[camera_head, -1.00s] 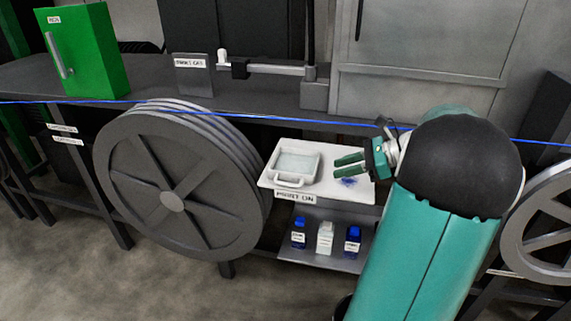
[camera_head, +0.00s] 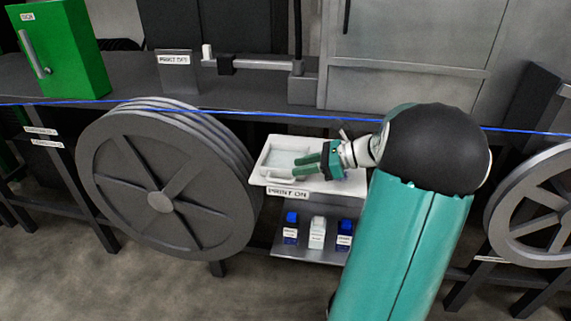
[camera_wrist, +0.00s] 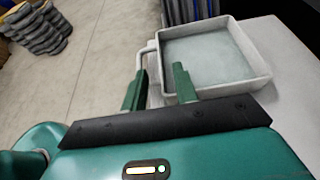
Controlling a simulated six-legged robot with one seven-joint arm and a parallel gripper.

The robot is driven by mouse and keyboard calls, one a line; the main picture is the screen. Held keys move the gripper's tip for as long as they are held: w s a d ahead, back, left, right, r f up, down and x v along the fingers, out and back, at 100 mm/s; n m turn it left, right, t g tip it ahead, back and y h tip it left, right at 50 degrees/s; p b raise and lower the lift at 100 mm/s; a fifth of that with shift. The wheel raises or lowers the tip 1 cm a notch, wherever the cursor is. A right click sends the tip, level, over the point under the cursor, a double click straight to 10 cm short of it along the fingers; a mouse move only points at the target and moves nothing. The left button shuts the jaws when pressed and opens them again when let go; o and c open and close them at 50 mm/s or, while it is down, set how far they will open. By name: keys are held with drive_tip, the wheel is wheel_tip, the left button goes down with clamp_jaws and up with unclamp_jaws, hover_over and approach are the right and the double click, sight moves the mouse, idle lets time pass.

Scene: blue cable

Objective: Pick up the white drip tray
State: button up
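The white drip tray (camera_head: 264,160) lies on a white shelf labelled "PRINT ON" in the head view. It is a shallow square tray with a grey-green inside and a loop handle on its near side. In the wrist view the tray (camera_wrist: 262,78) fills the upper right, with its handle (camera_wrist: 143,54) reaching left toward my fingers. My gripper (camera_head: 300,165) is at the tray's right front. In the wrist view my gripper (camera_wrist: 159,85) is open, its two green fingers apart with part of the handle showing between them. Whether they touch the handle is unclear.
The white shelf (camera_head: 345,188) has bare room on the right, partly behind my gripper. Bottles (camera_head: 317,232) stand on a lower shelf. A large grey reel (camera_head: 160,200) stands left, and a blue cable (camera_head: 240,111) runs across above the tray.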

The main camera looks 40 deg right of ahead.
sight(286, 170)
drive_tip(key=x, duration=0.4)
drive_tip(key=shift+r, duration=0.1)
clamp_jaws()
drive_tip(key=shift+r, duration=0.1)
